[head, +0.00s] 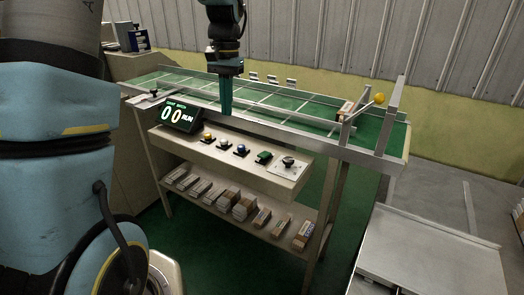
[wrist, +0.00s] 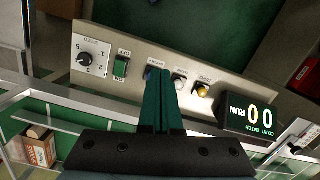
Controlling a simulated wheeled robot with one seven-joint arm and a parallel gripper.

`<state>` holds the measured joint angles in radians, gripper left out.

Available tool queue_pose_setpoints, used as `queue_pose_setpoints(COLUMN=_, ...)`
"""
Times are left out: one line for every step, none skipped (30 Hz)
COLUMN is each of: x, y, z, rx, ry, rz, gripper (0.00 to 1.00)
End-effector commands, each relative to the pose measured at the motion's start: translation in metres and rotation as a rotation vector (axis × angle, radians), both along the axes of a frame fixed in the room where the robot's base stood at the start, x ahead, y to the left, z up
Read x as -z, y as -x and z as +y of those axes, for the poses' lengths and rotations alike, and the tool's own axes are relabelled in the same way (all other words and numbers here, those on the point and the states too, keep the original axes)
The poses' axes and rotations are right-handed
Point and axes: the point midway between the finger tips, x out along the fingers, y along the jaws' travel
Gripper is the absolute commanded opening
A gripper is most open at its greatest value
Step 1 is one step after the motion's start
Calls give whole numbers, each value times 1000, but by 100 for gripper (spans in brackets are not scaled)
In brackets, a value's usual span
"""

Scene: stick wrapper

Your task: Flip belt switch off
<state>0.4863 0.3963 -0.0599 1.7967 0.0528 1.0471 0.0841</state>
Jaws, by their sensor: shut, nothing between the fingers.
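The belt switch is a green rocker (head: 264,156) on the wooden control shelf, between the blue button and the speed knob. In the wrist view the green rocker (wrist: 121,68) sits on a plate with ON and OFF lettering; I cannot tell which side is pressed. My gripper (head: 226,113) points down above the shelf, at the belt's near edge, left of the switch. In the wrist view its green fingers (wrist: 158,82) are together, empty, and overlap the blue button. The display (head: 180,115) reads 00 RUN.
Yellow (head: 207,137), white (head: 223,143) and blue (head: 242,149) buttons line the shelf left of the switch. The speed knob (head: 288,162) is on its right. Several boxes lie on the lower shelf. The green belt (head: 290,103) carries a box (head: 345,110) near its right end.

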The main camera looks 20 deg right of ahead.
Motion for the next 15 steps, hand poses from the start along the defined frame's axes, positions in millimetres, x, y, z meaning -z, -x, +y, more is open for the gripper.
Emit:
queue_pose_setpoints(x=4, y=-3, z=-25, rx=50, ry=-10, rz=15, gripper=0)
queue_pose_setpoints(x=3, y=-3, z=-36, rx=74, ry=-17, rz=24, gripper=0)
queue_pose_setpoints(x=2, y=-4, z=-50, rx=104, ry=-25, rz=34, gripper=0)
queue_pose_setpoints(x=1, y=-3, z=-60, rx=126, ry=-31, rz=43, gripper=0)
queue_pose_setpoints(x=0, y=-3, z=-69, rx=144, ry=-37, rz=50, gripper=0)
queue_pose_setpoints(x=-1, y=-2, z=-80, rx=167, ry=-45, rz=59, gripper=0)
queue_pose_setpoints(x=-2, y=-1, z=-87, rx=181, ry=-48, rz=63, gripper=0)
queue_pose_setpoints(x=-2, y=0, z=-93, rx=194, ry=-54, rz=69, gripper=0)
queue_pose_setpoints(x=-3, y=1, z=-100, rx=209, ry=-58, rz=74, gripper=0)
queue_pose_setpoints(x=-4, y=2, z=-104, rx=218, ry=-61, rz=77, gripper=0)
queue_pose_setpoints(x=-4, y=2, z=-107, rx=225, ry=-64, rz=80, gripper=0)
queue_pose_setpoints(x=-5, y=3, z=-111, rx=233, ry=-67, rz=84, gripper=0)
queue_pose_setpoints(x=-5, y=4, z=-112, rx=237, ry=-69, rz=85, gripper=0)
queue_pose_setpoints(x=-6, y=4, z=-114, rx=239, ry=-69, rz=86, gripper=0)
queue_pose_setpoints(x=-6, y=4, z=-115, rx=241, ry=-70, rz=87, gripper=0)
